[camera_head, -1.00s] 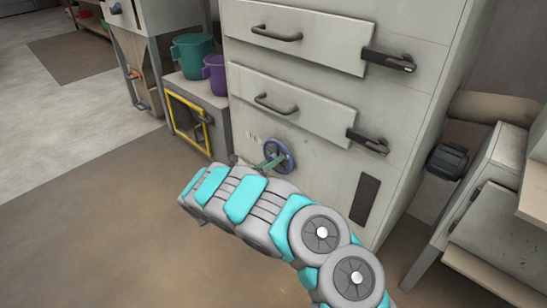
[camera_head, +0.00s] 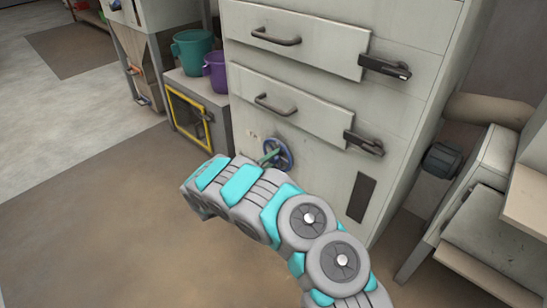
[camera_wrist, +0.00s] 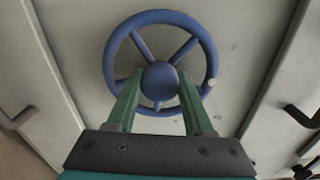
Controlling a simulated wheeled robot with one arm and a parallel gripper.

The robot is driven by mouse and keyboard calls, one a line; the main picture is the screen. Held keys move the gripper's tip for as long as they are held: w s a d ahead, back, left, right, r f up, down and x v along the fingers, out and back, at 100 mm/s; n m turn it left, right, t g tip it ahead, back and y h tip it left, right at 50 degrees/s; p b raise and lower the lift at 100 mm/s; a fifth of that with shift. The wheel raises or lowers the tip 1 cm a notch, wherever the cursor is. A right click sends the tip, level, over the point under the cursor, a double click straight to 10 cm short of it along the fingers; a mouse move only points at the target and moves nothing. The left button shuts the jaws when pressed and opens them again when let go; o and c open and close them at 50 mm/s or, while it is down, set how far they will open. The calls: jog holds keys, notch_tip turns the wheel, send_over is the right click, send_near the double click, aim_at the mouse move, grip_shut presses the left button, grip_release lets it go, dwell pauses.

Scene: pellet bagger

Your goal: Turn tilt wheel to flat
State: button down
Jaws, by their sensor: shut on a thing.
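The tilt wheel is a blue spoked handwheel (camera_wrist: 160,62) on the pale cabinet front. In the head view the blue wheel (camera_head: 279,154) sits below the lower drawer, partly hidden by my gripper. My gripper (camera_wrist: 157,88) has two green fingers, which reach to the wheel's lower part on either side of the round blue hub. They are shut on the wheel, around its hub. A small pale knob (camera_wrist: 211,83) shows on the rim at the right.
The cabinet has two drawer fronts (camera_head: 290,100) with dark handles and latches at the right. A teal bucket (camera_head: 192,52) and a purple bucket (camera_head: 215,70) stand on a low unit with a yellow-framed door (camera_head: 188,118). A grey stand (camera_head: 480,190) is at the right. Floor at the left is clear.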

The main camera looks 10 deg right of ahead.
jog(key=shift+n, duration=0.7)
jog(key=shift+c, duration=1.6)
grip_release()
jog(key=shift+a, duration=0.1)
jog(key=v, duration=0.7)
jog(key=shift+s+a, duration=0.2)
jog(key=shift+a, duration=0.05)
